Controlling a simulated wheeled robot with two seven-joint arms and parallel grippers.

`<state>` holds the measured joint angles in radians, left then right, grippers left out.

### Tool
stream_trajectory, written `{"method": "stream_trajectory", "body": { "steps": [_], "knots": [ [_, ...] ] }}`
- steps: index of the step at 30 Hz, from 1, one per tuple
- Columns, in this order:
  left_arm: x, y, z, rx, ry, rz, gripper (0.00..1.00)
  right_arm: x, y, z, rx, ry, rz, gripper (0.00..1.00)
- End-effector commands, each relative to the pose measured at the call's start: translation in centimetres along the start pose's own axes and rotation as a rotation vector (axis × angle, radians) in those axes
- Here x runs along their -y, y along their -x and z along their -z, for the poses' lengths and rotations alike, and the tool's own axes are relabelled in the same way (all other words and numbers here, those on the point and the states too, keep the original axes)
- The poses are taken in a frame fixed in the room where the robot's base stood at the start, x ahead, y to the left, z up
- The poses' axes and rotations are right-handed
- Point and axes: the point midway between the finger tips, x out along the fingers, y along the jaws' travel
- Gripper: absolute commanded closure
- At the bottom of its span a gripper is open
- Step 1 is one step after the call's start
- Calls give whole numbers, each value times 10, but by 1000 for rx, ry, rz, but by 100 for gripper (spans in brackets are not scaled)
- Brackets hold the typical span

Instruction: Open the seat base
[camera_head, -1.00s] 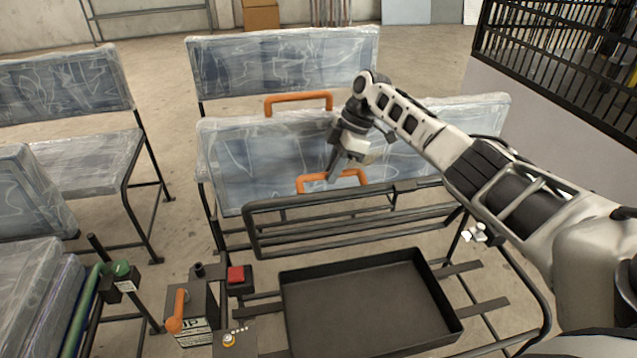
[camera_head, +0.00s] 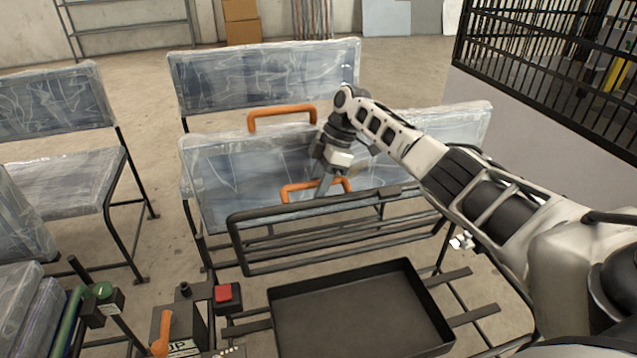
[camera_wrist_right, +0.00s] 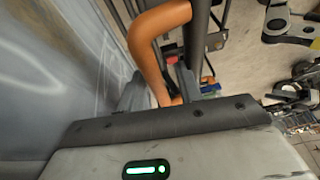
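The seat base (camera_head: 225,180) is a plastic-wrapped blue-grey panel standing tilted upright behind a black frame. It has an orange handle (camera_head: 265,118) at its top edge and another orange handle (camera_head: 338,183) low on its face. My right gripper (camera_head: 323,188) is at the lower handle. In the right wrist view its fingers (camera_wrist_right: 160,92) lie on both sides of the orange handle (camera_wrist_right: 150,45). I cannot tell whether they press on it. My left gripper is out of view.
A black tray (camera_head: 360,310) sits below the frame (camera_head: 330,235). More wrapped seats (camera_head: 60,180) stand left and behind. A black railing (camera_head: 560,60) is at right.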

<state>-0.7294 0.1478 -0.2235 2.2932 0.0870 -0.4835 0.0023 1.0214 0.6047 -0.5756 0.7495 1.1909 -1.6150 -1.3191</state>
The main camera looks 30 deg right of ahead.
Motion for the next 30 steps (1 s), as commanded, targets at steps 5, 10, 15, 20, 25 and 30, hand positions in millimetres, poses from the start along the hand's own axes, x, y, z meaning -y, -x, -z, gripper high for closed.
{"method": "stream_trajectory", "body": {
  "steps": [5, 10, 15, 20, 25, 30],
  "knots": [
    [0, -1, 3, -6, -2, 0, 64, 0, 4, 2, -4, 1, -1, 62],
    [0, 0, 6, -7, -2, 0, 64, -1, 23, 2, -5, 1, -4, 62],
    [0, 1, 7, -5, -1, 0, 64, -1, 61, 2, -6, 1, -6, 62],
    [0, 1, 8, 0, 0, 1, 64, -1, 101, 1, -4, 0, -5, 62],
    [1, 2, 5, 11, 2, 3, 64, -1, 135, 1, -3, -1, -3, 62],
    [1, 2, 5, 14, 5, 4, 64, -1, 154, 1, -2, 0, -1, 62]
  ]
}}
